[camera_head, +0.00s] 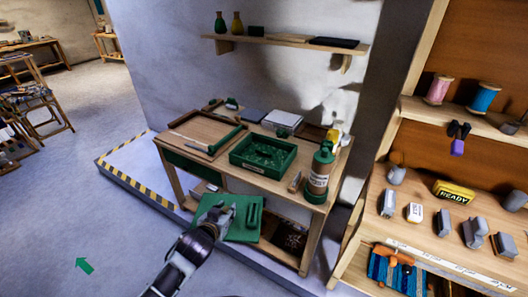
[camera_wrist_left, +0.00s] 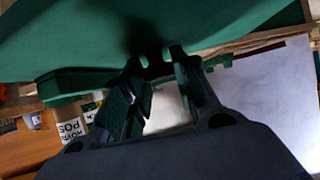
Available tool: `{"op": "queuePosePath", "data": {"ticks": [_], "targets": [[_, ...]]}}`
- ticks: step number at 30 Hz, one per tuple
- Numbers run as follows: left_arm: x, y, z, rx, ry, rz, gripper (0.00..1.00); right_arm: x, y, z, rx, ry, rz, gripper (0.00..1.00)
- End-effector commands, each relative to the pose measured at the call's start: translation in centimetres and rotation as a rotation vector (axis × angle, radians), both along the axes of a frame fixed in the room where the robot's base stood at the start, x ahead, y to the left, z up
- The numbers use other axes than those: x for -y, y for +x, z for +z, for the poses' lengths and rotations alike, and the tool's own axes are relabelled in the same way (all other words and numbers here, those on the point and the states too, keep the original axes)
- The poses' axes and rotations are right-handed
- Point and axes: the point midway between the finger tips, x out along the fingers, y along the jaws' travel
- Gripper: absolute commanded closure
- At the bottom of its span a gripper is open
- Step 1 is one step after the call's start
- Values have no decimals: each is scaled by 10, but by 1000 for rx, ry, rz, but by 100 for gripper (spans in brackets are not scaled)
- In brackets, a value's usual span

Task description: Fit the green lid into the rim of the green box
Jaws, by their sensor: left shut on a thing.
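The green lid (camera_head: 240,225) is a flat panel with a raised bar on it, held in front of the table below the tabletop. My left gripper (camera_head: 217,217) is shut on the green lid at its left part. In the left wrist view the lid (camera_wrist_left: 210,25) fills the top, and the fingertips (camera_wrist_left: 156,60) meet it. The green box (camera_head: 262,152) stands open on the wooden table, behind and above the lid. It has small green pieces inside, and its rim is clear of the lid. My right gripper is not in view.
The wooden table (camera_head: 222,165) also holds a wooden tray (camera_head: 190,126) at left and a green canister (camera_head: 320,172) close to the box's right. A white box (camera_head: 282,120) lies behind. A shelf bench (camera_head: 480,200) stands at right.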

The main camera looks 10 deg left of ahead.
Motion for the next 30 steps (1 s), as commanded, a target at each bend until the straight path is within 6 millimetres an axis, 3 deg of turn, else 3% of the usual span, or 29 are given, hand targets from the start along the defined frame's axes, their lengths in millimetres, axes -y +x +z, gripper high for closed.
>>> {"op": "queuePosePath", "data": {"ticks": [30], "targets": [[2, 102, 74, 5, 1, -185, 99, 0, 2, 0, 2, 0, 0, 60]]}}
